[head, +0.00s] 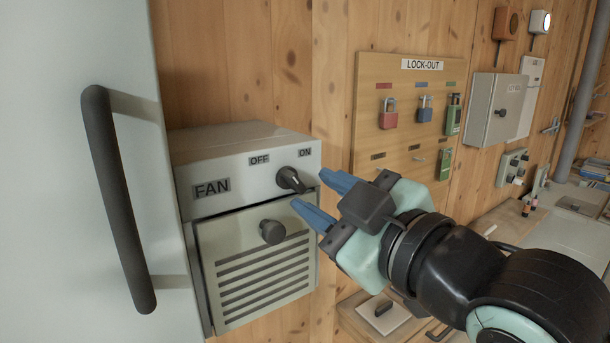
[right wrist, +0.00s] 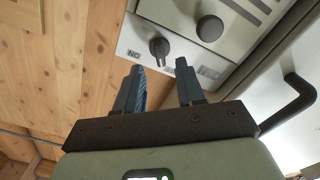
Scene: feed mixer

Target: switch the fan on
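The grey fan box (head: 225,155) is on the wooden wall, marked FAN, with OFF left and ON right above a dark rotary knob (head: 291,180). I cannot tell for certain which label the knob points at. My right gripper (head: 312,188) has its blue fingers apart and empty, just right of and in front of the knob. In the right wrist view the knob (right wrist: 159,48) shows beyond the fingertips, with a visible gap and no clear contact. My left gripper is not in view.
A round dark knob (head: 272,231) sticks out of the slatted panel below the switch. A white door with a dark handle (head: 122,200) stands close on the left. A lock-out board (head: 365,105) with padlocks hangs to the right, behind my right arm.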

